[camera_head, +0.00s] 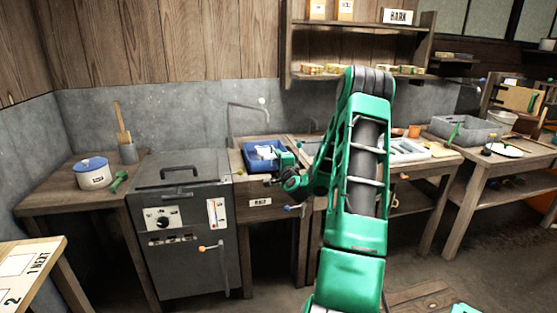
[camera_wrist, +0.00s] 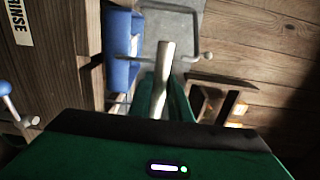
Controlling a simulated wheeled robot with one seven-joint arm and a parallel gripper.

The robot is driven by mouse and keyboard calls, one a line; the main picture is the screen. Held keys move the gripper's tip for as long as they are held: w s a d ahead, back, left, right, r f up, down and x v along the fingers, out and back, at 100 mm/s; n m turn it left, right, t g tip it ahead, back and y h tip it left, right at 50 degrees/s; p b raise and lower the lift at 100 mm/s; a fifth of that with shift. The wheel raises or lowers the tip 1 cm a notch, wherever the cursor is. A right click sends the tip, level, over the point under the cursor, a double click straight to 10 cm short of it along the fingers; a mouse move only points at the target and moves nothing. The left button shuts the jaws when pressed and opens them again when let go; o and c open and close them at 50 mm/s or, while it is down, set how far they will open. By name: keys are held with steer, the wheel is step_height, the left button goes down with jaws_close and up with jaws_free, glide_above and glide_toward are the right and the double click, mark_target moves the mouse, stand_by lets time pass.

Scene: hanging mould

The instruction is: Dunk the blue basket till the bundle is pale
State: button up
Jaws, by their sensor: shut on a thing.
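The blue basket (camera_head: 259,148) sits in the wooden rinse station right of the grey machine. It also shows in the wrist view (camera_wrist: 121,50), left of my fingers. My gripper (camera_head: 284,158) is at the basket's right side. In the wrist view my gripper (camera_wrist: 162,100) is shut around a pale round bar (camera_wrist: 163,72), which looks like the basket's handle. A whitish shape shows inside the basket in the head view; I cannot tell whether it is the bundle, nor how pale the bundle is.
A grey machine (camera_head: 180,235) with a dial and levers stands left of the station. A thin grey pipe (camera_head: 248,106) rises behind it. A grey crate (camera_head: 465,130) is at the right. A shelf (camera_head: 360,77) hangs above.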

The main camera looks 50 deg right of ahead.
steer(key=shift+a, duration=0.1)
steer(key=o, duration=1)
steer(key=shift+c, duration=0.2)
steer(key=v, duration=0.9)
